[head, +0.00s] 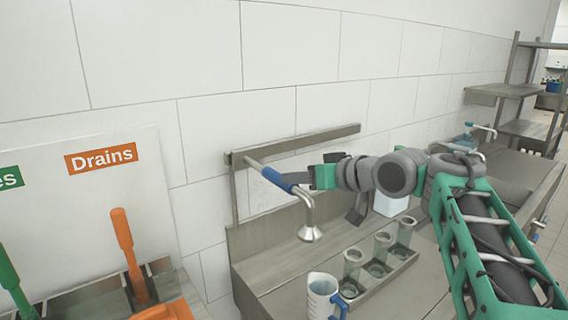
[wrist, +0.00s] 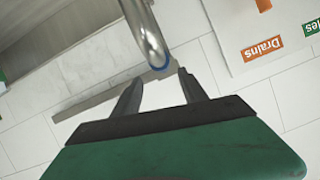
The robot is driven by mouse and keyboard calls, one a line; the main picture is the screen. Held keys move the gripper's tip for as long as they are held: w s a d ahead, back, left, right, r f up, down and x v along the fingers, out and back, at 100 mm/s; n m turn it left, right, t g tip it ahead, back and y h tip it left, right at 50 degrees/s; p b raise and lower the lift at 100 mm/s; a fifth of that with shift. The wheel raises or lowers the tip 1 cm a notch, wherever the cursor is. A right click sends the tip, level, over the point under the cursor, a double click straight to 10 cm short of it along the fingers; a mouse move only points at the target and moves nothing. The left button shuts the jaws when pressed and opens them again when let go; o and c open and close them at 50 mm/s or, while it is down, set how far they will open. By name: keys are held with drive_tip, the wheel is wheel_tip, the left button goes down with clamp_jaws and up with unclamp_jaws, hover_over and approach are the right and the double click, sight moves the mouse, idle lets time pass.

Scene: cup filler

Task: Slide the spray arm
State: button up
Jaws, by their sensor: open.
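The spray arm (head: 306,205) is a metal pipe with a blue grip sleeve and a downturned spray head, reaching out from a wall rail (head: 300,143). My gripper (head: 292,178) is open beside the blue sleeve, coming from the right. In the wrist view, the two dark fingers of my gripper (wrist: 159,77) stand apart with nothing held between them. The curved metal pipe of the spray arm (wrist: 147,38) and a blue ring show just past the fingertips, in line with the gap. I cannot tell whether the fingers touch it.
A white board (head: 90,200) with a Drains label (head: 101,157) and orange and green-handled tools stands at left. Tiled wall lies close behind.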

drive_tip(key=x, duration=0.3)
drive_tip(key=p+x, duration=0.1)
drive_tip(key=x, duration=0.3)
drive_tip(key=shift+s+a+f+p, duration=0.1)
drive_tip(key=shift+s+a+p, duration=0.1)
drive_tip(key=shift+p, duration=0.1)
clamp_jaws()
idle(0.9)
